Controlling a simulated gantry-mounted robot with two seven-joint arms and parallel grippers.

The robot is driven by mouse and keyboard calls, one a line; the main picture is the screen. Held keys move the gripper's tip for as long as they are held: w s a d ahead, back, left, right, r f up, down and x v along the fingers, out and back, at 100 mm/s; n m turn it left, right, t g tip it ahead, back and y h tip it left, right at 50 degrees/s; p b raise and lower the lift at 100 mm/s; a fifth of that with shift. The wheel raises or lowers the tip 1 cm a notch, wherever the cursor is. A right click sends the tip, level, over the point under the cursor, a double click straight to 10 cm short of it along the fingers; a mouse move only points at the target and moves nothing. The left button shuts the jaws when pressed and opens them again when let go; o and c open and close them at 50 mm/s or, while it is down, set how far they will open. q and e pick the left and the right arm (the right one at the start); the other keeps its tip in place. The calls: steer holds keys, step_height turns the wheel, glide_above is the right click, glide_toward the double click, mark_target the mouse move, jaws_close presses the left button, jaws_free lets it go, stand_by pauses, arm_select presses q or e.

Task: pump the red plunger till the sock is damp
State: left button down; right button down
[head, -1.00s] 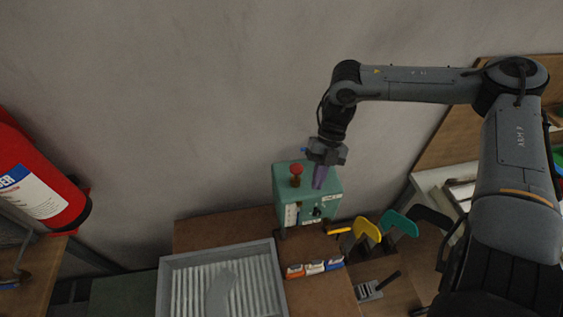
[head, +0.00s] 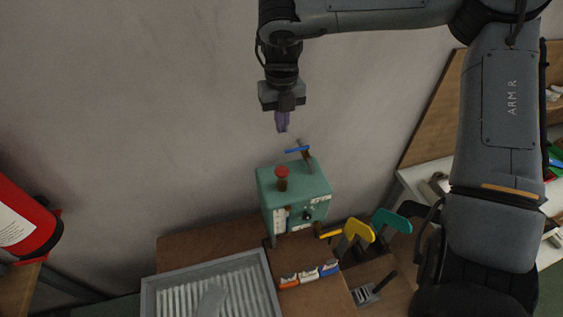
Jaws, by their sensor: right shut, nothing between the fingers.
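The red plunger (head: 282,171) stands up from the top of a green box-shaped machine (head: 295,187) at the back of the brown bench. My right gripper (head: 282,127) is above the plunger in the picture, shut and empty, its purple fingers pointing down and clear of the knob. My left gripper is not in view.
A blue-handled lever (head: 297,150) stands behind the machine's top. Small labelled boxes (head: 309,274) sit in front. A red cylinder (head: 22,222) is at far left.

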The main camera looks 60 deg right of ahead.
steer(key=p, duration=0.2)
glide_above(282, 168)
steer(key=f, duration=1.2)
steer(key=shift+a, duration=0.2)
steer(key=shift+f, duration=1)
step_height(282, 168, down, 4)
steer(key=b, duration=0.3)
steer(key=shift+d+r+b, duration=0.1)
steer(key=shift+b, duration=0.25)
